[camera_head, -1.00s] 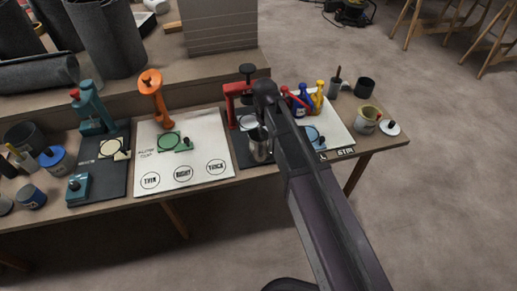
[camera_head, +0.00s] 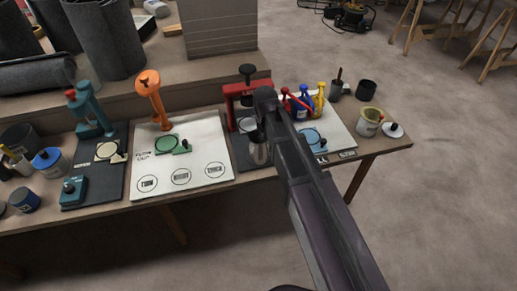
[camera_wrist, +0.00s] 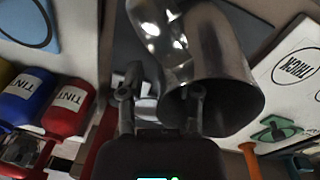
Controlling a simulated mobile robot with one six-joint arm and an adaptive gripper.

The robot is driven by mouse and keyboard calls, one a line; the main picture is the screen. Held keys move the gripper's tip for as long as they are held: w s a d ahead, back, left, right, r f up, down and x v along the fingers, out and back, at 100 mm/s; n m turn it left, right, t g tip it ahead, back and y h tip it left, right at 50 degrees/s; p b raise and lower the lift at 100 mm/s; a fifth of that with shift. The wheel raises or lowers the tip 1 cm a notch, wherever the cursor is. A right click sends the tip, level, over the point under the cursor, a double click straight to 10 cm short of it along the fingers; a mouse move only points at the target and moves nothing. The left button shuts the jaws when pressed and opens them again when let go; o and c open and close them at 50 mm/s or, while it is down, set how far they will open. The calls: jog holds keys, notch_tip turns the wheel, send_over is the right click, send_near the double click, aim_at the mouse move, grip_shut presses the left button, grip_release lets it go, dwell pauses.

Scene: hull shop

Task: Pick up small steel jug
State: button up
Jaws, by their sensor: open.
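The small steel jug (camera_head: 258,154) stands on a dark mat near the front of the bench, left of my arm and partly hidden by it. In the wrist view the shiny jug (camera_wrist: 225,60) fills the upper middle, with its dark round mouth facing the camera. My gripper (camera_wrist: 160,100) is open, and its two fingers reach up the picture close to the jug. The right finger overlaps the jug's mouth; whether it is inside or in front I cannot tell. The left finger lies left of the jug's body.
A red press (camera_head: 240,92) stands just behind the jug. Red, blue and yellow bottles (camera_head: 302,107) stand to the right. A white board (camera_head: 205,178) and an orange stand (camera_head: 152,98) are to the left. A pot (camera_head: 369,122) and lid (camera_head: 393,130) sit near the right edge.

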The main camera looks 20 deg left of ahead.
grip_shut()
jog(key=shift+r, duration=0.25)
dwell(0.5)
jog(key=shift+r+p, duration=1.55)
jog(key=shift+p, duration=0.25)
jog(key=s+d, duration=0.3)
jog(key=s, duration=0.4)
jog(key=s+d+r+p, duration=0.1)
jog(key=s+d, duration=0.3)
jog(key=s, duration=0.3)
jog(key=shift+r, duration=0.2)
jog(key=shift+s+d, duration=0.1)
jog(key=shift+s, duration=0.05)
dwell(1.5)
